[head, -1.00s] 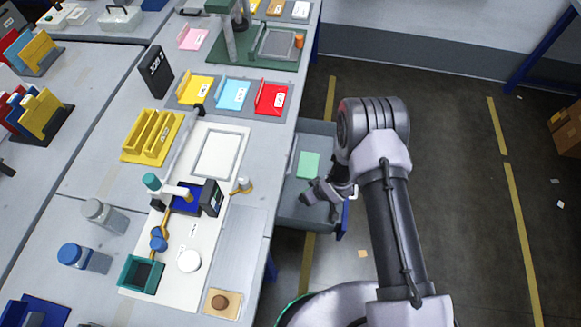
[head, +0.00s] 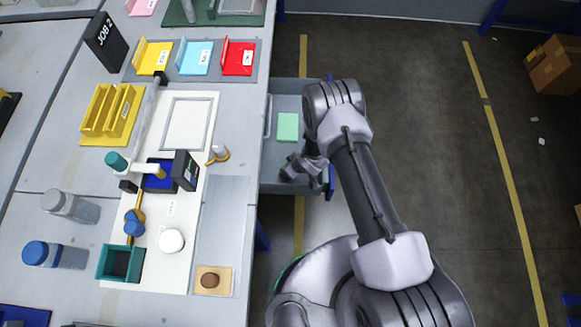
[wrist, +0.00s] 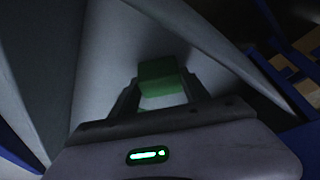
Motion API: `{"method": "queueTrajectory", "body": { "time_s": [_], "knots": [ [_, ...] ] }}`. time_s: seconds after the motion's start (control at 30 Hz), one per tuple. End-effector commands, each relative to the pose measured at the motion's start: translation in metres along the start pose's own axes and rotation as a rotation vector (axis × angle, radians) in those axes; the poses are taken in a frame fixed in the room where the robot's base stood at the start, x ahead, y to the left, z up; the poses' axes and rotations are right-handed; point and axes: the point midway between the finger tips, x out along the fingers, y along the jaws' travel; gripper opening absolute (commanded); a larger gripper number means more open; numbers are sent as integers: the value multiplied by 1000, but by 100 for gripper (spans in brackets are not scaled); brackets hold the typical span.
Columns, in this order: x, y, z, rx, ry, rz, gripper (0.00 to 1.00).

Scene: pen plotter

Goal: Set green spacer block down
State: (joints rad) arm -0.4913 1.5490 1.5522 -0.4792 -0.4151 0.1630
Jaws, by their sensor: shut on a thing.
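My gripper (head: 294,170) is low over the near end of an open grey drawer (head: 292,98) at the table's right side. In the wrist view my gripper (wrist: 160,92) is shut on the green spacer block (wrist: 158,70), which sits between the fingertips. The held block cannot be made out in the head view. A flat light-green patch (head: 288,127) lies on the drawer floor, just beyond the gripper and apart from it. Whether the held block touches the drawer floor is too dark to tell.
The drawer's walls stand close around my gripper. On the table are a yellow rack (head: 110,115), a white plotter board (head: 188,122), a teal bin (head: 121,264) and a wooden pad with a brown knob (head: 213,280).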

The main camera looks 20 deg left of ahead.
Motion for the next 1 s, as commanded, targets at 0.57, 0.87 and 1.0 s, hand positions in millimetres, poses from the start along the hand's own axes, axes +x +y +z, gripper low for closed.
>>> {"method": "queueTrajectory", "body": {
  "time_s": [0.57, 0.87, 1.0],
  "knots": [
    [-28, 0, -3, 1, -1, 0, 76],
    [-108, 1, -4, 1, 0, 1, 76],
    [-122, 0, -2, 1, 0, 0, 76]
  ]
}}
